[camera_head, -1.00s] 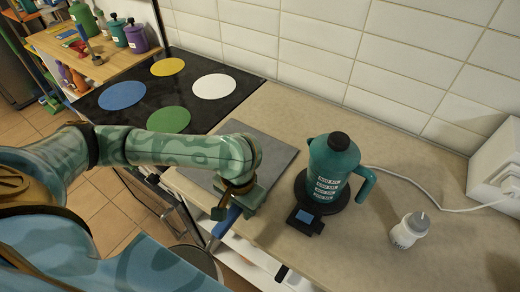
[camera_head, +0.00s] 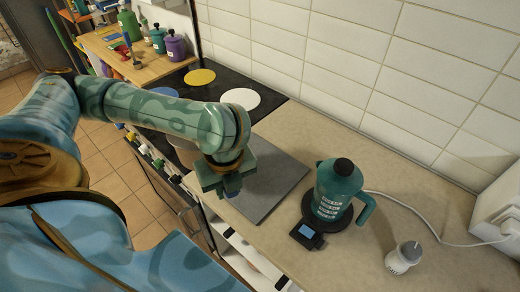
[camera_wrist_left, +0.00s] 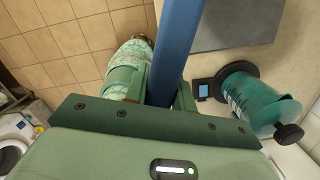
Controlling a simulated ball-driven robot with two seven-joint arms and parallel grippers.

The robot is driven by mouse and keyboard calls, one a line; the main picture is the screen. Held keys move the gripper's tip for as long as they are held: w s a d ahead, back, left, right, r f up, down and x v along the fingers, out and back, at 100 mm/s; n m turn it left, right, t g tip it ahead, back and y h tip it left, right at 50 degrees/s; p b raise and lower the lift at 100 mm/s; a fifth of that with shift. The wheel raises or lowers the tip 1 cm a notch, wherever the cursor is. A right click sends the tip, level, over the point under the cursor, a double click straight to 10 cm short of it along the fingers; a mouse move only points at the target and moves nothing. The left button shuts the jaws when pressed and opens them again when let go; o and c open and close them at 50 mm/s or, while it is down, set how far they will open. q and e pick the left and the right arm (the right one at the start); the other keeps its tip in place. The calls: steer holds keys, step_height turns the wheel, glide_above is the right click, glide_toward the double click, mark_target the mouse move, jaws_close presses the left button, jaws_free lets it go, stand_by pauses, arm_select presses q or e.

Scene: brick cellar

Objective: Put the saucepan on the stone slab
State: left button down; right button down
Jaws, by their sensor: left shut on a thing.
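The grey stone slab (camera_head: 278,192) lies flat on the counter between the dark hob and the teal kettle. It also shows in the wrist view (camera_wrist_left: 238,25). My left gripper (camera_head: 226,184) is over the slab's left front edge. In the wrist view it (camera_wrist_left: 164,92) is shut on the saucepan's blue handle (camera_wrist_left: 178,38), which runs up out of the picture. The pan's body is mostly hidden behind my left arm in the head view. I cannot tell whether it touches anything. My right gripper is not in view.
A teal kettle (camera_head: 334,190) on a dark base stands just right of the slab. The hob (camera_head: 213,97) has coloured discs. A wooden shelf (camera_head: 150,65) with pots is beyond. The slab's visible surface is bare.

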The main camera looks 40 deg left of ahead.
arm_select(q)
steer(key=w+d+f+b, duration=0.2)
steer(key=w+d+f, duration=0.1)
steer(key=f, duration=0.1)
steer(key=w+d+f+b, duration=0.2)
steer(key=w+d+f, duration=0.1)
steer(key=f, duration=0.1)
steer(key=w+d+f+b, duration=0.3)
steer(key=d+f, duration=0.1)
steer(key=f, duration=0.1)
steer(key=shift+w, duration=0.35)
steer(key=shift+r, duration=0.1)
steer(key=c, duration=1.2)
jaws_free()
steer(key=shift+a, duration=0.1)
steer(key=shift+o, duration=0.2)
step_height(320, 180, up, 12)
steer(key=d+p, duration=0.1)
steer(key=p, duration=0.5)
steer(key=shift+s, duration=0.35)
